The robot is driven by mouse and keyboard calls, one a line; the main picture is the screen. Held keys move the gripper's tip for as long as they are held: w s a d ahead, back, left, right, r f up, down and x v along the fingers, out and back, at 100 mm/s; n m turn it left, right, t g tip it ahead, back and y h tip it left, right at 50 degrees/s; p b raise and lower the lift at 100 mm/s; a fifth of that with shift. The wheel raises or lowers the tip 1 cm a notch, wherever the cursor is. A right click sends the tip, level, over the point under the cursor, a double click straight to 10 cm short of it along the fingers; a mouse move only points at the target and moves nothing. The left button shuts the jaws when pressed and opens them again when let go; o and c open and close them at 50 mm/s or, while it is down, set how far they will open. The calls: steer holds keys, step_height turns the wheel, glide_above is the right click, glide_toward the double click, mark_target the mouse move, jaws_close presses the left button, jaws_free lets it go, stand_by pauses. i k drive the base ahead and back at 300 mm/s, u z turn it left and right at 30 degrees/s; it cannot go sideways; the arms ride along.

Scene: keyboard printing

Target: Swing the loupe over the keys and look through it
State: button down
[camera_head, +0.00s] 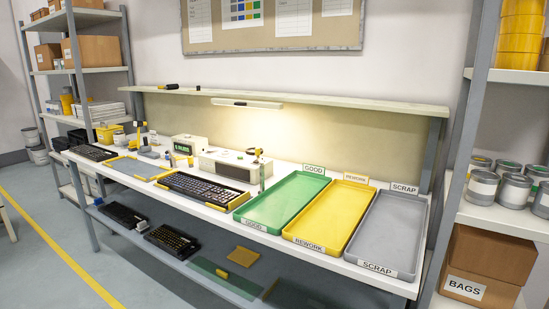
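A dark keyboard (203,187) lies on the white bench, held in a yellow-edged frame, with its keys facing up. At its right rear a slim post carries a small dark and brass-coloured head (258,153), which looks like the loupe on its stand. That head sits beside the keyboard, near its back right corner, not over the keys. It is too small here to make out the lens. A second dark keyboard (93,152) lies at the bench's left end. My gripper is not in view.
Green (300,178), yellow (350,190) and grey (405,205) trays labelled GOOD, REWORK and SCRAP fill the bench's right side. A pale box (228,161) stands behind the keyboard. A shelf (330,102) with a lamp (246,103) runs above. The floor in front is open.

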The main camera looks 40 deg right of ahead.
mark_target(258, 151)
steer(key=k, duration=1.05)
steer(key=z, duration=0.35)
steer(key=i, duration=2.05)
steer(key=u, duration=0.65)
